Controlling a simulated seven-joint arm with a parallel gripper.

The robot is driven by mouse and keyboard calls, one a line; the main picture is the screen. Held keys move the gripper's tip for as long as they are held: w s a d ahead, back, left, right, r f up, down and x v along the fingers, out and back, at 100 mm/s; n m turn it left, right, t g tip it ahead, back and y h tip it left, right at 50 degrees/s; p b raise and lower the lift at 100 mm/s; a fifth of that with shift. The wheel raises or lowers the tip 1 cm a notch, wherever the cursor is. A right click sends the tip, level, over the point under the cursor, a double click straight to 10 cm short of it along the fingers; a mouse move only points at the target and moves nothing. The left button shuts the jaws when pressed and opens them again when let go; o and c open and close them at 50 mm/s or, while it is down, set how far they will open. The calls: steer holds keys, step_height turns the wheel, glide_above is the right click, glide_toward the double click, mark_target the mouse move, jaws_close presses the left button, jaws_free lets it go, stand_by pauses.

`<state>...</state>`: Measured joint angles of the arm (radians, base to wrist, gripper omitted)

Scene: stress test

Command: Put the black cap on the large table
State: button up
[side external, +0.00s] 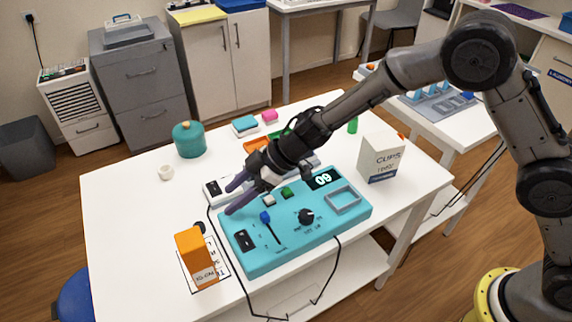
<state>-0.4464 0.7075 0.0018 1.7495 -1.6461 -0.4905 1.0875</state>
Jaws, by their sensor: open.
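The large white table (128,222) fills the middle of the side external view. A small dark round thing (199,227), possibly the black cap, is just behind the orange box, near the printed sheet; I cannot tell its exact shape. A black round knob (306,216) also shows on the turquoise control panel (262,262). My gripper (229,200) is open, with its two dark purple fingers apart over the panel's left end. It is to the right of and above the small dark thing. I see nothing between the fingers.
The orange box (193,246) stands at the front left and the white clips box (382,157) at the right. A teal pot (188,140) and a small white ring-like thing (165,173) are at the back left. A black cable loops around the panel. The table's left side is clear.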

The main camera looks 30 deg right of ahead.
steer(key=w+d+r+m+t+h, duration=0.2)
steer(key=d+r+m+t+h, duration=0.4)
steer(key=d+r, duration=1.4)
steer(key=s+d+r+m+h, duration=0.25)
steer(key=s+d+m, duration=0.25)
steer(key=s+d, duration=0.65)
steer(key=s+d+f+m+g, duration=0.1)
steer(key=s+f+g, duration=0.1)
steer(key=s, duration=0.9)
steer(key=s+d+f+m+g, duration=0.1)
steer(key=s+d+f+g, duration=0.1)
steer(key=s, duration=0.9)
steer(key=shift+s+f+m, duration=0.25)
steer(key=shift+f+m, duration=0.05)
steer(key=shift+f, duration=0.35)
